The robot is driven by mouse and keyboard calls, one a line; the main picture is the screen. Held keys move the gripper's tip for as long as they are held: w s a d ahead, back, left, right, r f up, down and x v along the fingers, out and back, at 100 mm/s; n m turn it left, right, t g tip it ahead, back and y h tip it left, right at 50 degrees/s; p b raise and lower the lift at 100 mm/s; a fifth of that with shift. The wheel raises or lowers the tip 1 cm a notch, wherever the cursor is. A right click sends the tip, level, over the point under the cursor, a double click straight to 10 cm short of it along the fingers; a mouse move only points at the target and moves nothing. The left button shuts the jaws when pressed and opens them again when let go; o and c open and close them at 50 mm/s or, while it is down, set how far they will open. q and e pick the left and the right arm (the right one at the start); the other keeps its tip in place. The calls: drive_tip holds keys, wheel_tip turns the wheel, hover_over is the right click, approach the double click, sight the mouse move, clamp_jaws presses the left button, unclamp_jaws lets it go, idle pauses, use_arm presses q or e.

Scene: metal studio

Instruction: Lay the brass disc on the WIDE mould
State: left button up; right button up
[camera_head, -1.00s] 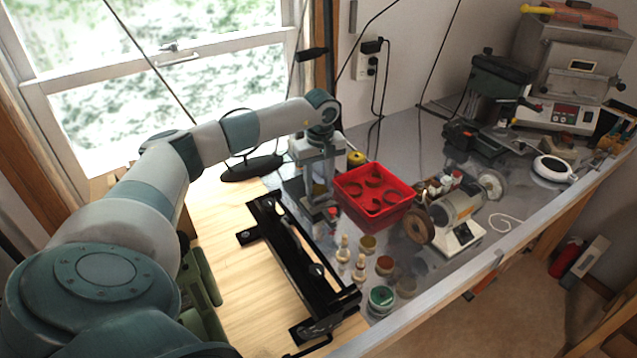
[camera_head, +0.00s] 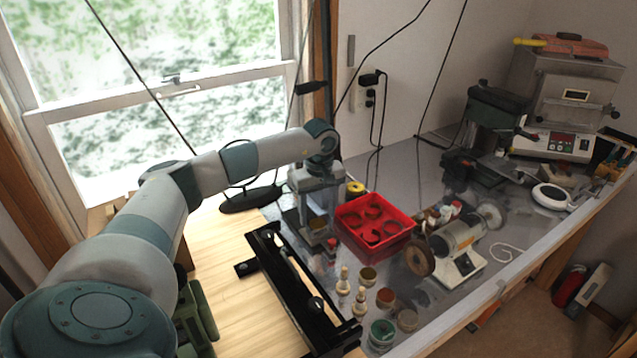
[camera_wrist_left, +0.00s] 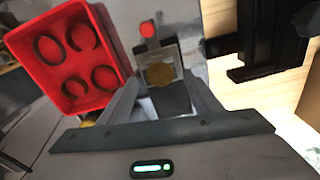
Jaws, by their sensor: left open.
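The brass disc (camera_wrist_left: 161,74) shows in the left wrist view on a grey stand, between the two fingers. My left gripper (camera_wrist_left: 160,88) is open and points at it; no contact is clear. In the head view this gripper (camera_head: 318,222) points down, left of the red tray, and largely hides the disc. The red tray (camera_head: 347,241) holds several dark ring-shaped moulds (camera_head: 371,212); they also show in the left wrist view (camera_wrist_left: 105,79). They differ in size and gap, but I cannot tell which is the WIDE one. My right gripper is not in view.
Small wooden pegs (camera_head: 343,282) and several jars (camera_head: 382,332) stand in front. A bench grinder (camera_head: 455,240) is right of the tray. A yellow roll (camera_head: 356,188) lies behind it.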

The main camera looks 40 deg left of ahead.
use_arm(q)
wheel_tip(320, 180, up, 17)
drive_tip(key=b, duration=0.4)
drive_tip(key=shift+s+d+f+b, duration=0.15)
drive_tip(key=shift+s+d+b, duration=0.15)
drive_tip(key=shift+d+b, duration=0.15)
